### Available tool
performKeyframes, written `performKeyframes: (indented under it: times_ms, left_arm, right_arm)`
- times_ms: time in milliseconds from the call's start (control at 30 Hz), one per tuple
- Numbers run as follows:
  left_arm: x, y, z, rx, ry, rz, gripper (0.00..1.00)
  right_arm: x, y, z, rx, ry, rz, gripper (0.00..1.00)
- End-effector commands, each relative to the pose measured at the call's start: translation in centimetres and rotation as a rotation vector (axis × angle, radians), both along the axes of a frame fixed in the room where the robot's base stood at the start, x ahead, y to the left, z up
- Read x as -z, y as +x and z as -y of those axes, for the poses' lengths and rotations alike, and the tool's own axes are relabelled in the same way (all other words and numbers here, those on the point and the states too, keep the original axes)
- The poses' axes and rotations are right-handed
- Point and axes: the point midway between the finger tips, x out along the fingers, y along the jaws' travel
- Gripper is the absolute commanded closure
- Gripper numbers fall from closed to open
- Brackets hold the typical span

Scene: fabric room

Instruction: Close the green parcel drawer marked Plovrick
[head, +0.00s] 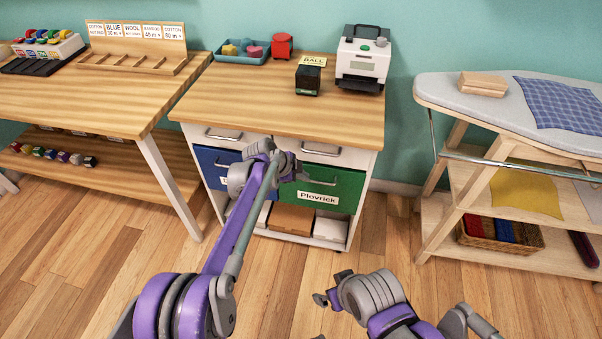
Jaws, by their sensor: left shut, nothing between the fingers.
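The green drawer (345,190) with the white Plovrick label (318,197) is at the right of the white cabinet under the wooden worktop. It has a metal handle (322,182) across its upper part. Its front looks close to the cabinet face; I cannot tell whether a small gap is left. My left gripper (298,170) is shut and empty, at the drawer's upper left corner; whether it touches is unclear. My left arm hides part of the drawer's left side. My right gripper (321,299) is low in the picture, over the floor, well apart from the drawer.
A blue drawer (214,168) sits left of the green one, partly behind my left arm. White drawers are above, open shelves below. The worktop (255,105) holds a label printer (362,58), a dark box and a tray. Floor in front is clear.

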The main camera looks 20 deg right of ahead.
Motion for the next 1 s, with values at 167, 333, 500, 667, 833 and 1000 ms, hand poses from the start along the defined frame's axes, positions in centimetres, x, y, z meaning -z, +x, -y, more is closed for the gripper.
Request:
performKeyframes:
  times_ms: [167,333,500,667,833,1000]
  left_arm:
    - [-2.6,-0.9,-1.6,-0.002,0.001,0.0,1.0]
    - [-5.5,-1.5,-3.8,-0.002,0.002,0.0,1.0]
    - [-7.3,-2.0,-5.2,0.0,0.003,-0.001,1.0]
    - [-7.9,-2.2,-5.7,0.0,0.002,-0.003,1.0]
    - [-8.0,-2.2,-5.8,-0.002,0.003,-0.003,1.0]
    - [-9.2,-3.2,-8.8,-0.11,0.013,-0.051,1.0]
  right_arm:
    - [-1.0,-0.1,0.0,0.0,0.0,0.003,0.0]
    - [-1.9,-0.2,0.0,0.0,0.0,0.006,0.0]
    - [-2.4,-0.3,0.0,0.0,0.0,0.008,0.0]
    - [-2.6,-0.3,0.0,0.0,0.0,0.008,0.0]
    - [-2.5,-0.3,0.0,0.0,0.0,0.008,0.0]
    - [-2.6,-0.3,0.0,0.0,0.0,0.008,0.0]
